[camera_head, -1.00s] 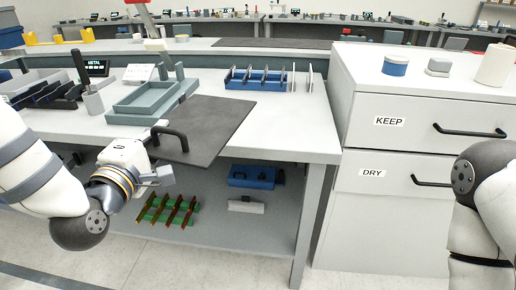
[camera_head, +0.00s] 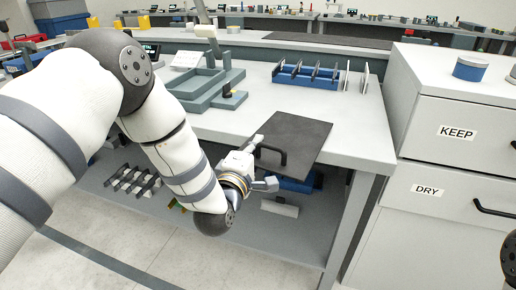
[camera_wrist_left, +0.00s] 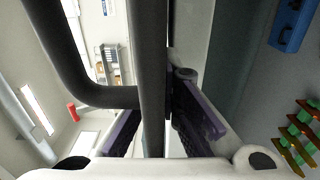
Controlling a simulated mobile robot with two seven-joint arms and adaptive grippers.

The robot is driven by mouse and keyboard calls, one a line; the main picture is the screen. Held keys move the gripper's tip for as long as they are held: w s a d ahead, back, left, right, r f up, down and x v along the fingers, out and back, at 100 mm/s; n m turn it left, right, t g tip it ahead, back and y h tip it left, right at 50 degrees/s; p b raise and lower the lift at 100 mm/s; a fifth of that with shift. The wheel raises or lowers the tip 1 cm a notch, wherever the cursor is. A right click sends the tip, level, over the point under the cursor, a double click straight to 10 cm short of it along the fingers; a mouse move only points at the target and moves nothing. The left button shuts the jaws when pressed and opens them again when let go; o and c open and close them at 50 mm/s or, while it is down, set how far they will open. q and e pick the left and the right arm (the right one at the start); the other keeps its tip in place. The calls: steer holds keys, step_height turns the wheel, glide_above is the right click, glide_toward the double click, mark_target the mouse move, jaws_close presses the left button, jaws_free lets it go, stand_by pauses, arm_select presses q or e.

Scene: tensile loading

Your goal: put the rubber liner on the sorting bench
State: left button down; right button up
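A flat dark grey square sheet, which looks like the rubber liner (camera_head: 299,136), lies on the white bench top (camera_head: 351,132) and reaches out over its front edge. A black bar handle (camera_head: 283,157) is at its near left side. My left gripper (camera_head: 256,147) is at this handle; its fingertips are small and partly hidden in the head view. In the left wrist view the dark handle bar (camera_wrist_left: 153,75) runs between my two purple-grey finger pads (camera_wrist_left: 163,120), which close on it. My right gripper is out of view.
A grey-green tray (camera_head: 205,89) stands left of the sheet and a blue rack (camera_head: 296,80) behind it. Drawers marked KEEP and DRY (camera_head: 457,135) stand at the right. A lower shelf holds a rack (camera_head: 133,181) and a blue box (camera_head: 298,184).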

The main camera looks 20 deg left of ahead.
arm_select(q)
steer(key=shift+f, duration=0.25)
steer(key=shift+f, duration=0.15)
steer(key=c, duration=1.8)
jaws_free()
